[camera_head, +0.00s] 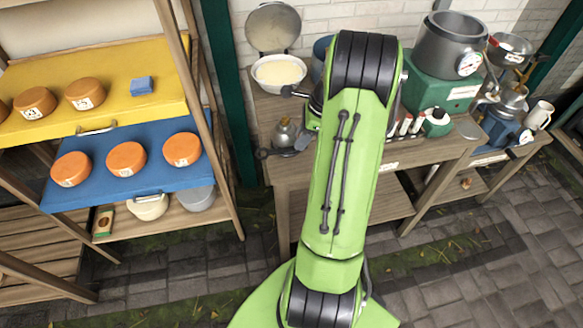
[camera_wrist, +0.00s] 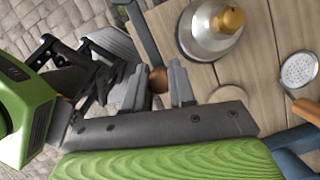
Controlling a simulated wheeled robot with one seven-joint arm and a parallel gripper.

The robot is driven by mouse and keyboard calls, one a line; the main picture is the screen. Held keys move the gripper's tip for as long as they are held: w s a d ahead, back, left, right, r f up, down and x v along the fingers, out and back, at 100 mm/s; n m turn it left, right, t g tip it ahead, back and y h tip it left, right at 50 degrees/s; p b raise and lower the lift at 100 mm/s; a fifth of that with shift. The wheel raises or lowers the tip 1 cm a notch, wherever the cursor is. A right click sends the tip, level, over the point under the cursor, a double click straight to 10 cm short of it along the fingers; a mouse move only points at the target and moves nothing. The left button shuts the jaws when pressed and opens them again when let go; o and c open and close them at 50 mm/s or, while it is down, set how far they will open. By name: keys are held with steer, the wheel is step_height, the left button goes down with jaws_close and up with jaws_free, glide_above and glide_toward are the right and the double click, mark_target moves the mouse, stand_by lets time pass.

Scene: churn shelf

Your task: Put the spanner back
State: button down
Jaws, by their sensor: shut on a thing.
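The spanner (camera_head: 263,154) shows in the head view as a dark ring end with a short bar, in front of a brass-knobbed metal vessel near the left end of the bench. In the wrist view its grey bar (camera_wrist: 143,32) runs up from between the fingers, along the bench edge. My gripper (camera_wrist: 158,85) is shut on the spanner, and its fingers hide part of it. A small copper-brown round part shows between the fingers; I cannot tell what it belongs to. In the head view my green arm mostly hides my gripper.
The metal vessel (camera_wrist: 210,28) stands close beside the spanner. A bowl (camera_head: 279,74) stands behind it, and a skimmer (camera_wrist: 299,70) lies nearby. A steel pot (camera_head: 448,48) stands right of my arm. A shelf with a blue board (camera_head: 128,184) stands left, across a dark green post.

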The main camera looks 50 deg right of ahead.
step_height(320, 180, down, 7)
steer(key=shift+f+b, duration=0.1)
steer(key=shift+b, duration=0.65)
steer(key=c, duration=0.9)
jaws_free()
steer(key=shift+f, duration=0.1)
steer(key=shift+c, duration=0.2)
